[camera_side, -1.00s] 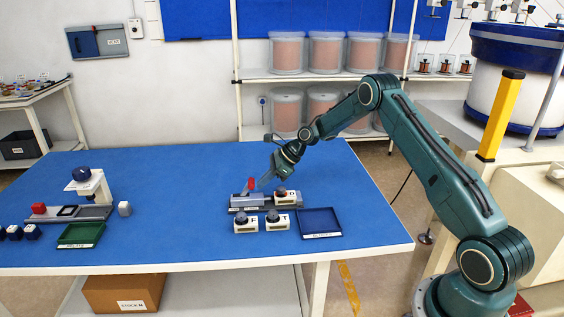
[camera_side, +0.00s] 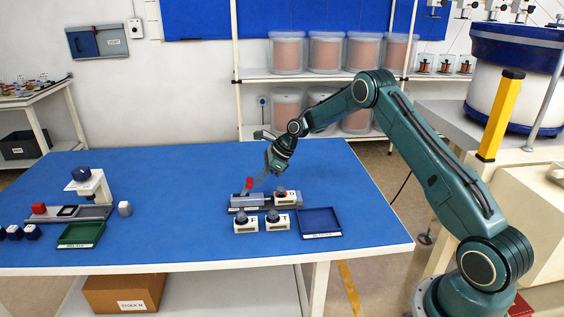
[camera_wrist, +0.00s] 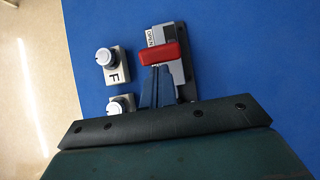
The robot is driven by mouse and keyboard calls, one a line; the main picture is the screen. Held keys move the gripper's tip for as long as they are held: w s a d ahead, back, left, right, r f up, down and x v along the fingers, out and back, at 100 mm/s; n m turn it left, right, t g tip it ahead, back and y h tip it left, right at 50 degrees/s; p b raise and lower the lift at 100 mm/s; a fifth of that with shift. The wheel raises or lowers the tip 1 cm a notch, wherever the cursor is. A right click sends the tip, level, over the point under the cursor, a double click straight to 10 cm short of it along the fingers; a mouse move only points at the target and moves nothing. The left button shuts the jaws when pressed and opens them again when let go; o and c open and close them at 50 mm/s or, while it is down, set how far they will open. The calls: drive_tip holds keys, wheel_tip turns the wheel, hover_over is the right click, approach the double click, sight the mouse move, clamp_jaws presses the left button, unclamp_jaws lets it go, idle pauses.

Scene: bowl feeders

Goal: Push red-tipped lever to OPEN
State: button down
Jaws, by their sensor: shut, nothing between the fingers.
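The red-tipped lever (camera_side: 249,184) stands up from a grey fixture (camera_side: 238,208) near the middle of the blue table. In the wrist view its red tip (camera_wrist: 158,54) lies across the fixture (camera_wrist: 188,75), beside a white label reading OPEN (camera_wrist: 151,38). My gripper (camera_side: 257,186) is shut and empty, low over the fixture, just right of the lever in the side view. In the wrist view its blue fingertips (camera_wrist: 157,70) reach the near edge of the red tip; they seem to touch it, but contact is not certain. The fingers hide part of the fixture.
Two knobbed blocks, marked F (camera_side: 246,223) and T (camera_side: 277,221), stand in front of the fixture. Another knobbed block (camera_side: 287,197) sits at its right end. A blue tray (camera_side: 320,223) lies to the right, a green tray (camera_side: 82,235) far left. The table behind is clear.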

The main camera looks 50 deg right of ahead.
drive_tip(key=shift+w+a+r+g+h, duration=0.75)
drive_tip(key=shift+w+a+g+h, duration=0.15)
drive_tip(key=shift+w+a+r+g+h, duration=0.2)
drive_tip(key=shift+w+a+g+h, duration=0.4)
drive_tip(key=shift+g+h, duration=0.05)
drive_tip(key=shift+w+a+r+g+h, duration=0.15)
drive_tip(key=shift+w+a+g+h, duration=0.4)
drive_tip(key=shift+g+h, duration=0.1)
drive_tip(key=shift+w+a, duration=0.85)
drive_tip(key=shift+w, duration=0.05)
drive_tip(key=shift+w+a, duration=0.25)
drive_tip(key=shift+w+a+f, duration=0.15)
drive_tip(key=shift+w+a, duration=0.05)
drive_tip(key=shift+a, duration=0.05)
drive_tip(key=shift+w+a, duration=0.1)
drive_tip(key=shift+a, duration=0.15)
drive_tip(key=shift+f, duration=0.1)
drive_tip(key=shift+s+d, duration=0.2)
drive_tip(key=shift+s, duration=0.05)
